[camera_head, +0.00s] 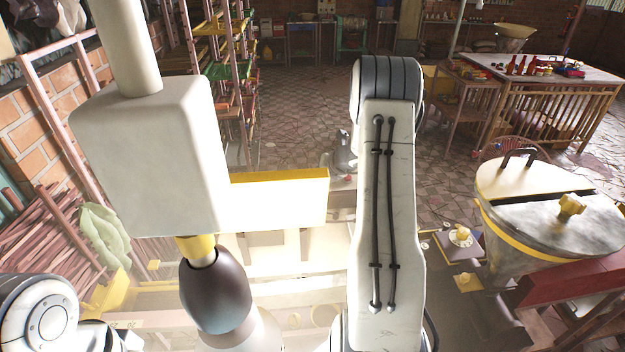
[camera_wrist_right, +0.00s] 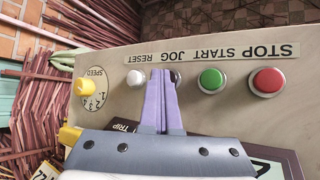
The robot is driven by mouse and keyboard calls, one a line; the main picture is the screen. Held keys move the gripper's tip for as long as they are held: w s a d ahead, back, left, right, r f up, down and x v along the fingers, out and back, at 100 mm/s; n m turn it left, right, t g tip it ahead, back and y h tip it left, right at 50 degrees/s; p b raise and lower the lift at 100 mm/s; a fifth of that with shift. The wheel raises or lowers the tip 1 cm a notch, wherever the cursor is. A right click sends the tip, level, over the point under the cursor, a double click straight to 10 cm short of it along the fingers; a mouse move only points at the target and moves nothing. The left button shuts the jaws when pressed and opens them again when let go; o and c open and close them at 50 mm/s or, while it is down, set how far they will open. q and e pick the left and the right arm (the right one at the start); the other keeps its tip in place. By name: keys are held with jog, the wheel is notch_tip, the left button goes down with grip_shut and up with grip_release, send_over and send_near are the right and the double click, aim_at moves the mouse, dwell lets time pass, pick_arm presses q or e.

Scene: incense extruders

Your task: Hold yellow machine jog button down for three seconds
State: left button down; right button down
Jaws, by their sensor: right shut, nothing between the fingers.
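The grey-beige control panel (camera_wrist_right: 225,118) fills much of the right wrist view, with a label strip (camera_wrist_right: 215,52) reading STOP, START, JOG and RESET. The dark jog button (camera_wrist_right: 177,77) is partly hidden behind the fingers. My right gripper (camera_wrist_right: 161,73) is shut and empty, its purple fingertips over the panel between the jog button and the silver button (camera_wrist_right: 135,78). I cannot tell whether they touch the jog button or whether it is pressed. In the head view a pale machine with a yellow bar (camera_head: 285,198) stands ahead. My left gripper is not in view.
A green button (camera_wrist_right: 212,80), a red button (camera_wrist_right: 268,82) and a yellow speed knob (camera_wrist_right: 85,88) line the panel. A metal drum with a lid (camera_head: 530,190) stands at right in the head view. Bundled sticks (camera_head: 45,235) lie at left. Open paved floor lies behind.

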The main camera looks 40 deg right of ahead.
dwell(0.6)
jog(key=shift+r+p, duration=0.9)
jog(key=shift+r, duration=0.05)
notch_tip(320, 180, up, 5)
jog(key=p, duration=0.4)
jog(key=shift+p, duration=0.35)
